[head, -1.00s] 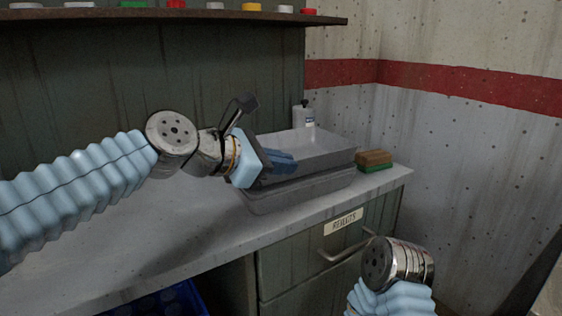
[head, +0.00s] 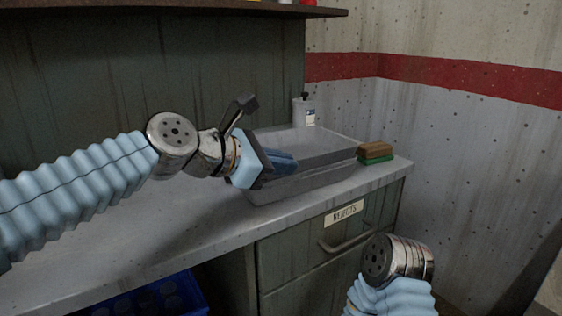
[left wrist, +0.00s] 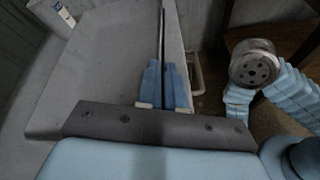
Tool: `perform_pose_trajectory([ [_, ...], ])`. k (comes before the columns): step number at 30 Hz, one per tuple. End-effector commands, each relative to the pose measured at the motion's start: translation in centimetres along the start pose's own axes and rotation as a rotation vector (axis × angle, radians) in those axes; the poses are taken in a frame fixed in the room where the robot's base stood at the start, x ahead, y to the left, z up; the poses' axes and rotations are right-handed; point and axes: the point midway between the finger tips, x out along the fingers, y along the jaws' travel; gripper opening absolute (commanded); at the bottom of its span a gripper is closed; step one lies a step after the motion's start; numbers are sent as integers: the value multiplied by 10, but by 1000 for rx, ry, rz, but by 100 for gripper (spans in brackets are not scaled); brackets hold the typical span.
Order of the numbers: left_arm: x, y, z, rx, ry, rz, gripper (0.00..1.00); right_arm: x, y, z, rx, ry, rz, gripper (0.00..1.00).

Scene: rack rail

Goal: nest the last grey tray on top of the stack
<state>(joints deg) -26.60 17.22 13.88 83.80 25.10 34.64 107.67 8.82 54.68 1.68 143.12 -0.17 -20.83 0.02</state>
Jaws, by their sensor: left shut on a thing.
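My left gripper (head: 266,163) is shut on the near left wall of a grey tray (head: 325,143). Its blue fingers (left wrist: 163,86) grip the tray's rim in the left wrist view, where the tray's empty inside (left wrist: 95,65) fills the left. The held tray is over the grey tray stack (head: 305,184) on the counter, close on top of it and roughly lined up. I cannot tell whether it is fully seated. The right gripper is out of view; only my right arm shows at the lower right.
A white bottle (head: 306,110) stands behind the trays. A brown and green brush-like block (head: 375,152) lies right of them, near the counter's (head: 150,222) end. A shelf (head: 150,14) runs above. A blue crate (head: 160,298) is under the counter. The counter's left is clear.

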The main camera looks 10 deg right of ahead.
Motion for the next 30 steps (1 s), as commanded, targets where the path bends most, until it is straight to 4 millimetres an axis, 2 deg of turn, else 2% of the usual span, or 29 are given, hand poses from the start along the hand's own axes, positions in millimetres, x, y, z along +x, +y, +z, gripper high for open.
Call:
perform_pose_trajectory([
  [14, 1, -1, -3, 0, -1, 1, 0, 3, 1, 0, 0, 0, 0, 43],
  [15, 1, -1, -3, 0, -1, 1, 10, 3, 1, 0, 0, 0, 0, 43],
  [20, 1, -2, -3, 0, -1, 1, 35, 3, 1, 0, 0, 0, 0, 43],
  [21, 1, -2, -3, 0, -1, 1, 37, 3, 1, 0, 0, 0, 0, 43],
  [26, 2, -2, -4, 0, -1, 0, 37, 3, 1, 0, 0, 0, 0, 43],
  [28, 2, -2, -4, -1, 0, -1, 29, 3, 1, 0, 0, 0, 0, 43],
  [30, 2, -2, -4, -1, 0, -1, 28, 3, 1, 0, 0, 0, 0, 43],
])
